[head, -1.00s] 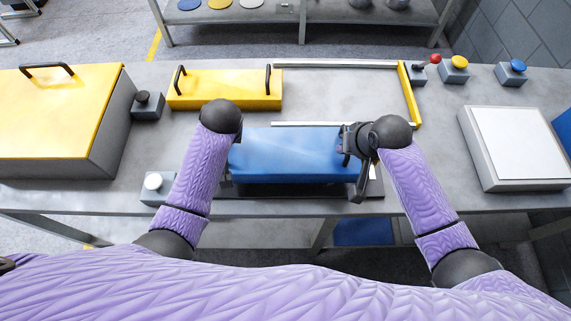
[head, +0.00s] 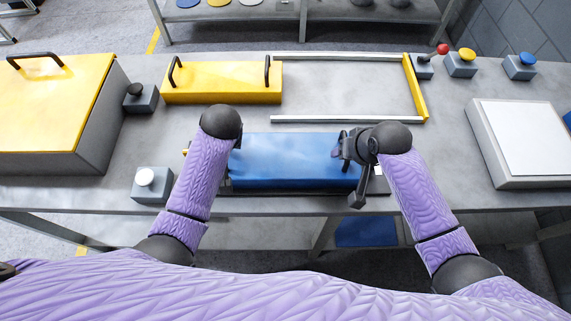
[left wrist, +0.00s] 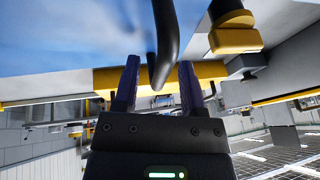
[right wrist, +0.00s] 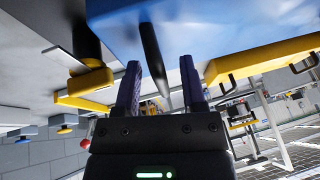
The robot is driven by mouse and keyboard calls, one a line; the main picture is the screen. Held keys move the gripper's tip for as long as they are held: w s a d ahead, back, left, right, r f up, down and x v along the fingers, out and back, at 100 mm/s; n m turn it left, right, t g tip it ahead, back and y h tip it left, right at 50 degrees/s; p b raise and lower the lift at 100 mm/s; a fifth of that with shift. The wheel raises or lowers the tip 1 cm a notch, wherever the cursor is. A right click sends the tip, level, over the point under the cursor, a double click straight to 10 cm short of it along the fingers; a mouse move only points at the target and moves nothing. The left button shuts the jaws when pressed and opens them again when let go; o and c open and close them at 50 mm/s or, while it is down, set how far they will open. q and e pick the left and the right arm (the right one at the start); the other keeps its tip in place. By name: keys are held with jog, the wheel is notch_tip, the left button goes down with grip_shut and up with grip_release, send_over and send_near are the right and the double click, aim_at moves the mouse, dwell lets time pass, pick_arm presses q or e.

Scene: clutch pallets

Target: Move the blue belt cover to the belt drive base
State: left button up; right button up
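The blue belt cover (head: 295,162) lies level near the table's front edge, between my two hands, over a dark base (head: 290,191) that shows only as a thin strip. I cannot tell whether they touch all round. My left gripper (left wrist: 160,80) is open, with one black handle of the cover (left wrist: 166,35) between its fingers. My right gripper (right wrist: 159,80) is open, with the other black handle (right wrist: 152,50) between its fingers. In the head view the left fingers are hidden behind the wrist, and the right gripper (head: 345,150) is at the cover's right end.
A yellow cover with two handles (head: 222,88) stands behind, beside a rail frame (head: 345,119) with a yellow end. A large yellow-lidded box (head: 50,100) is left, a white-topped box (head: 520,138) right. Button boxes (head: 145,184) stand around. The tabletop inside the frame is clear.

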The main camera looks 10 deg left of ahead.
pick_arm(q)
jog(key=shift+r, duration=0.1)
jog(key=v, duration=1.1)
jog(key=shift+s+r, duration=0.2)
jog(key=shift+r, duration=0.15)
pick_arm(e)
jog(key=v, duration=1.2)
pick_arm(q)
jog(key=shift+d, duration=0.15)
